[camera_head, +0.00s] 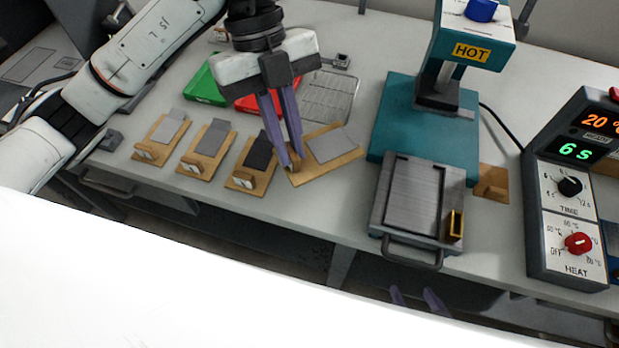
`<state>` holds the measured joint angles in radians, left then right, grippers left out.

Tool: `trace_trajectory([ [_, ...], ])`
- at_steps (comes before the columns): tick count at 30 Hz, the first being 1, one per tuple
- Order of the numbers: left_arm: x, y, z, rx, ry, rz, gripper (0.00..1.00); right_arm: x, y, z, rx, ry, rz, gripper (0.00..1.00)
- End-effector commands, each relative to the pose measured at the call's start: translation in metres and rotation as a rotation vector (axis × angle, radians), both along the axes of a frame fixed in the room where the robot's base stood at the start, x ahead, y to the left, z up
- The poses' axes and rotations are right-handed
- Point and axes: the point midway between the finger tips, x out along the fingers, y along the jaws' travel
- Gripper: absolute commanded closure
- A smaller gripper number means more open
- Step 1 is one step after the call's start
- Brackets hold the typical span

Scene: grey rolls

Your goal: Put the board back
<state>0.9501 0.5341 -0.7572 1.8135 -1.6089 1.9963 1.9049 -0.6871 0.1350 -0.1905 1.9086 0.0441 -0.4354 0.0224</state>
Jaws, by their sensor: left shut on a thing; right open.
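A wooden board (352,155) with a light grey sheet (332,145) on it is at the right end of a row of similar boards. It is turned at an angle to the others. My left gripper (292,163) comes down from above, shut on the board's left end, and its purple fingers hide part of that end. I cannot tell whether the board touches the table. My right gripper (418,300) shows only its purple fingertips at the bottom, apart and empty, in front of the table edge.
Three boards with grey sheets, one being the left board (146,154), stand in a row. Behind are a green tray (203,88), a red tray and a wire rack (328,97). A teal hot press (385,125) with a metal plate (400,205) and control box (560,235) stand right.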

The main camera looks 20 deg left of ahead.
Motion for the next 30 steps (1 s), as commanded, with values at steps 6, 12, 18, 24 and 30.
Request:
trace_trajectory([
  [6,-0.010,-0.010,-0.005,-0.006,-0.001,0.493,1.00,0.000,0.000,-0.004,0.000,0.000,0.000,0.49],
  [12,-0.012,-0.012,-0.007,0.000,-0.003,0.722,1.00,0.000,0.000,-0.005,0.000,0.000,0.000,0.49],
  [18,-0.013,-0.013,-0.037,0.004,0.005,0.768,1.00,0.000,0.000,-0.010,0.000,0.000,0.000,0.49],
  [24,-0.012,-0.013,-0.066,0.004,0.003,0.765,1.00,0.000,0.000,-0.013,-0.002,0.003,0.002,0.49],
  [30,-0.013,-0.013,-0.082,0.004,0.004,0.764,1.00,0.001,0.001,-0.014,-0.002,0.000,0.003,0.49],
])
